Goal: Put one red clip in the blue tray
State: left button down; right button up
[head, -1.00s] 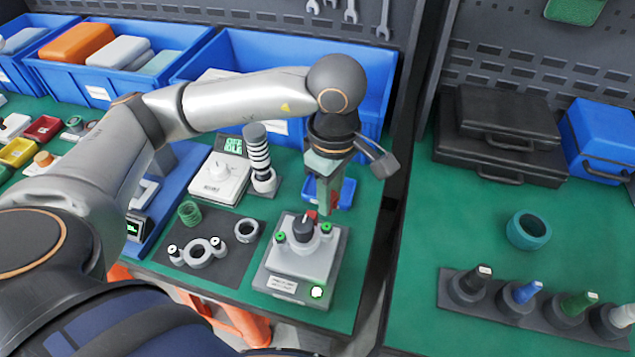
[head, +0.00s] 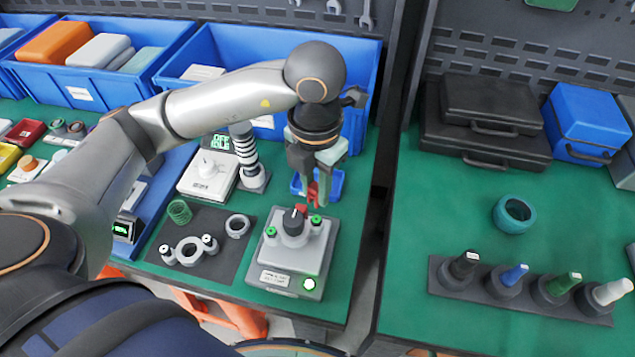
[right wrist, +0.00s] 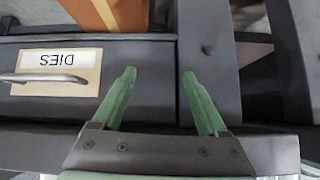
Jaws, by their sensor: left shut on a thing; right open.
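My left gripper (head: 318,196) is shut on a red clip (head: 312,192). It holds the clip above the back of the grey test unit with the black knob (head: 293,221). Another bit of red shows beside the knob; I cannot tell if it is a separate clip. The small blue tray (head: 338,181) is just behind the left gripper, which partly hides it. My right gripper (right wrist: 158,76) is open and empty in the right wrist view, in front of a grey drawer.
A white scale (head: 207,178) and a ringed post (head: 243,150) stand left of the tray. A dark mat (head: 210,256) with grey rings lies in front. Large blue bins (head: 355,80) line the back. The drawer (right wrist: 140,80) bears a "DIES" label. A gap separates the two benches.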

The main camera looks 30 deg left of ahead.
pick_arm(q)
jog(key=n, duration=0.5)
jog(key=shift+s+d+r, duration=0.1)
jog(key=shift+r, duration=0.1)
jog(key=w+a+f, duration=0.2)
jog(key=w+f, duration=0.1)
jog(key=w, duration=0.1)
jog(key=w+a+f, duration=0.2)
jog(key=w+f, duration=0.1)
jog(key=w+a+f, duration=0.1)
jog(key=w+f, duration=0.2)
jog(key=w, duration=0.1)
jog(key=shift+w+a, duration=0.35)
jog(key=shift+a, duration=0.05)
jog(key=shift+w+a+f, duration=0.25)
jog(key=shift+w+f, duration=0.2)
jog(key=shift+f, duration=1.55)
jog(key=shift+f, duration=0.1)
jog(key=shift+f, duration=0.15)
jog(key=c, duration=0.7)
grip_release()
